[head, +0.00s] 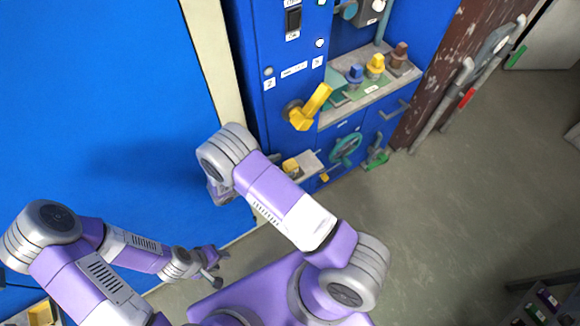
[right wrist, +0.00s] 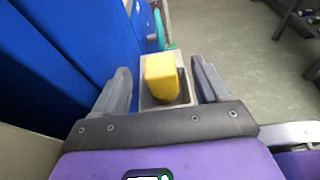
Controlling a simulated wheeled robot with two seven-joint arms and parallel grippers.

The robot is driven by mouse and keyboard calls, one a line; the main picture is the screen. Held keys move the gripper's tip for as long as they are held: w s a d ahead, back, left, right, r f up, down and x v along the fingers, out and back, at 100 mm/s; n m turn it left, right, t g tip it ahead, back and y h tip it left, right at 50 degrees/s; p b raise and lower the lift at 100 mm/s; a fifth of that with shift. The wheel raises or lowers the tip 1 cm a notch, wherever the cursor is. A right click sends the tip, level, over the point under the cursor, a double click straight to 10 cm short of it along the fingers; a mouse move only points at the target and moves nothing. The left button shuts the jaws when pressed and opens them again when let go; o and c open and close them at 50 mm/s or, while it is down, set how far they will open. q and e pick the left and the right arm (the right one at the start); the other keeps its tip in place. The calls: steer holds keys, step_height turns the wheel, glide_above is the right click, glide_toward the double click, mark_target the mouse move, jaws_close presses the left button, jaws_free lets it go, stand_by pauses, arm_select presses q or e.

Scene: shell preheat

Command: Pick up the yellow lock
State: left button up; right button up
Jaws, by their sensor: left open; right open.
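The yellow lock (right wrist: 162,78) is a blocky yellow piece in a small grey tray (right wrist: 150,101) in the right wrist view. In the head view, the yellow lock (head: 291,166) shows beside my right arm on the small light shelf at the blue panel. My right gripper (right wrist: 161,66) is open, with one finger on each side of the lock in the picture; I see no contact. In the head view my right arm hides most of the right gripper. My left gripper (head: 214,270) is open and empty, low and left of centre, far from the lock.
The blue panel carries a yellow lever (head: 310,108), a teal handwheel (head: 345,149) and a ledge (head: 365,100) with blue, yellow and brown knobs. A large blue wall (head: 100,100) stands at left. Grey floor (head: 470,200) is open at right.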

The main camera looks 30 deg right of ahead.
mark_target(290, 164)
steer(key=x, duration=0.2)
steer(key=f+b+x, duration=0.1)
steer(key=x, duration=0.1)
steer(key=shift+w+a, duration=0.1)
steer(key=shift+d, duration=0.45)
steer(key=c, duration=1.1)
steer(key=shift+r, duration=0.1)
